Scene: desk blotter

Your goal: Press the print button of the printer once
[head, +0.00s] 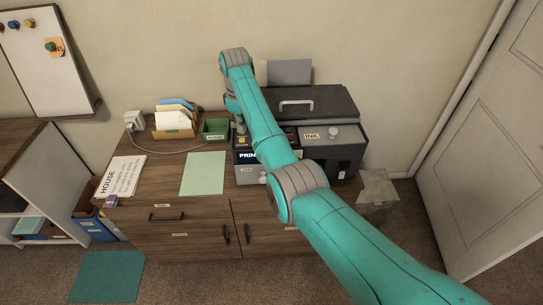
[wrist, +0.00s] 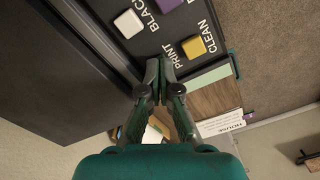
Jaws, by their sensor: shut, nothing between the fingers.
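The printer is a dark grey machine (head: 347,150) on the right of the desk, with a lid handle on top. In the wrist view its dark panel shows a white button (wrist: 128,23) beside the word BLACK, part of a purple button (wrist: 170,4), and a yellow button (wrist: 194,46) beside the word CLEAN. The PRINT label (wrist: 174,55) lies just beyond my fingertips. No button shows beside it; that spot is covered by my gripper (wrist: 160,70). My gripper is shut and empty, over the panel; contact cannot be told. My arm hides part of the panel in the head view.
Left of the printer are a green tray (head: 215,130), an envelope holder (head: 174,128), a light green sheet (head: 203,173) and a HOUSE notice (head: 124,176). The desk front (head: 182,222) has handles. A door (head: 490,150) stands at the right.

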